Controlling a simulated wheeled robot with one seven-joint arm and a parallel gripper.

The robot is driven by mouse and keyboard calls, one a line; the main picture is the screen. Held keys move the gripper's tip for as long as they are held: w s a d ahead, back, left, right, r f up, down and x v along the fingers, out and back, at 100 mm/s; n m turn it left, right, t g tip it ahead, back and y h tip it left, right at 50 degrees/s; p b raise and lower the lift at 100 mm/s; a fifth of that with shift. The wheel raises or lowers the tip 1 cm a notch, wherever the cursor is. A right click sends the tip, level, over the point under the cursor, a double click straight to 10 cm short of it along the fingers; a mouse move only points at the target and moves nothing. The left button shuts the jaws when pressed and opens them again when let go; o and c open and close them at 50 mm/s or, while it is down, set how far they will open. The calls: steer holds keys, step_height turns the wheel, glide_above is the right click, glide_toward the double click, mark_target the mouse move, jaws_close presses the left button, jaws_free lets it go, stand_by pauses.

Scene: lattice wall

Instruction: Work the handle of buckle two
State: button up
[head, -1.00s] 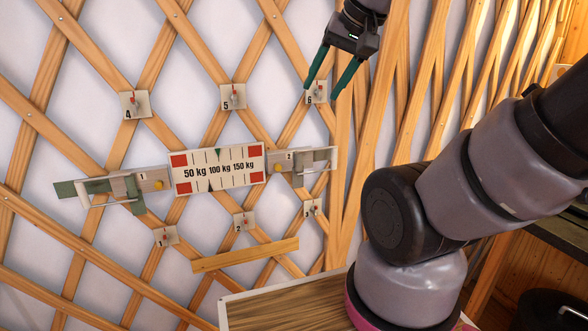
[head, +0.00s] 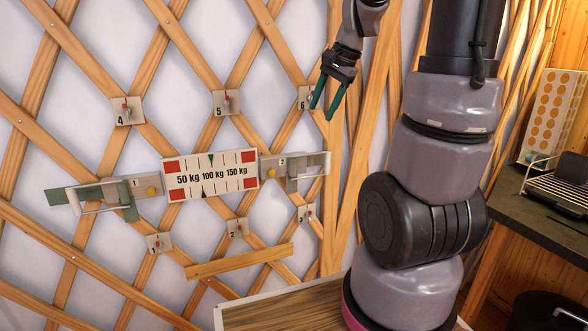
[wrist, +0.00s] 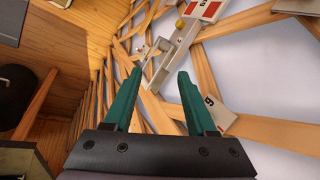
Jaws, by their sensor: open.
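Buckle two (head: 291,166) is a grey latch marked 2 with a yellow knob, at the right end of the white load gauge (head: 210,173) on the lattice wall. Its pale handle (head: 326,164) lies at its right end. Buckle one (head: 112,193), marked 1, sits at the gauge's left with a green strap end. My gripper (head: 321,112) is open and empty, its green fingers pointing down above and slightly right of buckle two, apart from it. In the wrist view, buckle two (wrist: 178,43) shows beyond the fingertips; handle details are too small to tell.
Small numbered plates with red pegs hang on the lattice, plate 6 (head: 305,98) close beside my gripper. A wooden strip (head: 240,261) crosses below the gauge. A wooden-topped surface (head: 290,312) lies below. A dark counter (head: 530,205) with a rack stands at right.

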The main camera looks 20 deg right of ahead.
steer(key=w+d+f+m+g, duration=0.1)
steer(key=w+d+f+m, duration=0.3)
steer(key=w+d+f, duration=0.35)
steer(key=m+g, duration=0.1)
steer(key=m, duration=0.1)
glide_toward(324, 173)
steer(key=d, duration=0.3)
steer(key=a+f, duration=0.1)
steer(key=f, duration=0.1)
steer(key=w+a+f+m+y, duration=0.1)
steer(key=a+f, duration=0.1)
steer(key=f, duration=0.1)
steer(key=a+f+m+g, duration=0.1)
steer(key=f, duration=0.1)
steer(key=shift+w+a+f+y, duration=0.2)
steer(key=shift+w+a+y, duration=0.1)
steer(key=shift+a+y, duration=0.1)
steer(key=shift+a, duration=0.2)
steer(key=shift+w, duration=0.1)
jaws_close()
